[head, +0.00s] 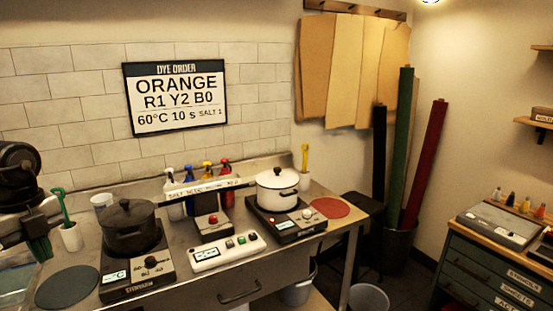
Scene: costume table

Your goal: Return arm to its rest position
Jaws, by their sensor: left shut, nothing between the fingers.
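My left arm comes in at the left edge of the head view. Its gripper (39,254) points down over the left end of the metal counter (190,288), shut and empty. It is beside a white cup (71,237) holding a green-handled tool and above a clear tray (14,284) that the picture edge cuts off. My right gripper is out of view.
A dark pot (129,228) stands on a left burner, and a white lidded pot (277,190) on a right one. A control box (228,252) sits between them. Spray bottles stand behind. A dark round mat (67,287) lies at the front left.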

